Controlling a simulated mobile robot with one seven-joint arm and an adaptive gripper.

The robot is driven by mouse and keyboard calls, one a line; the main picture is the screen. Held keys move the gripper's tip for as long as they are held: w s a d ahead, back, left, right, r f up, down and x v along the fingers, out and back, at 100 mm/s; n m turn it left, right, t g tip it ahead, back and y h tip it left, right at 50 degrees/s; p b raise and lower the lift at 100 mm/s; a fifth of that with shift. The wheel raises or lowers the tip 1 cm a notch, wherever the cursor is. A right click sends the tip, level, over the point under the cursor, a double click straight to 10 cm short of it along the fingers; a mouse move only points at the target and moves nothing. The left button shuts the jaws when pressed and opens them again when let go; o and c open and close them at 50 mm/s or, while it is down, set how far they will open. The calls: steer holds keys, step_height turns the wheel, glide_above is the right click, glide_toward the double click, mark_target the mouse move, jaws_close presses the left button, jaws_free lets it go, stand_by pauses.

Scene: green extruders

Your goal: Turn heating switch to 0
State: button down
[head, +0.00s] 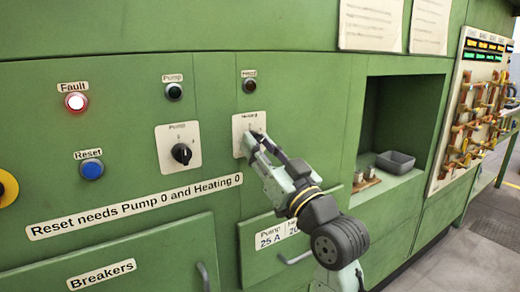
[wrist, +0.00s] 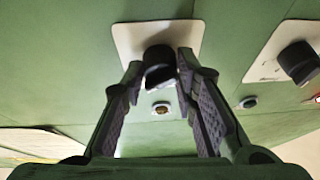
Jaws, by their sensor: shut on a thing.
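The heating switch is a black knob on a pale plate (head: 241,124) labelled Heating in the head view. My gripper (head: 257,140) reaches up to this plate and hides the knob there. In the wrist view the heating knob (wrist: 158,65) sits between my two fingertips (wrist: 160,70), and my gripper is shut on it. The knob's pointer direction and the 0 mark cannot be made out. The pump switch (head: 181,153) is a similar black knob on its own plate to the left. It also shows at the right of the wrist view (wrist: 298,62).
The Fault lamp (head: 76,102) glows red-white above the blue Reset button (head: 92,169). A sign (head: 135,206) reads "Reset needs Pump 0 and Heating 0". Drawer handles (head: 296,258) stick out below.

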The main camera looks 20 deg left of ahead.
steer(key=n+b, duration=0.1)
steer(key=n+g+b, duration=0.1)
steer(key=b, duration=0.1)
steer(key=shift+f+n+y, duration=0.25)
steer(key=shift+n+y, duration=0.15)
steer(key=n+g+b, duration=0.2)
steer(key=n+b, duration=0.1)
steer(key=shift+w+d+n+y+b, duration=0.1)
steer(key=shift+n+y+b, duration=0.2)
steer(key=shift+n, duration=0.1)
steer(key=n+b, duration=0.1)
steer(key=n+g, duration=0.1)
steer(key=n, duration=0.1)
steer(key=n+g+b, duration=0.1)
steer(key=shift+w+r+n+b, duration=0.1)
steer(key=shift+r+n+b, duration=0.2)
steer(key=shift+r+n+g+b, duration=0.15)
steer(key=shift+n+g, duration=0.35)
steer(key=shift+n, duration=0.55)
steer(key=shift+r+n+g+b, duration=0.1)
steer(key=shift+n+g+b, duration=0.3)
steer(key=shift+n, duration=0.65)
steer(key=c, duration=1.3)
jaws_free()
steer(key=shift+d, duration=0.15)
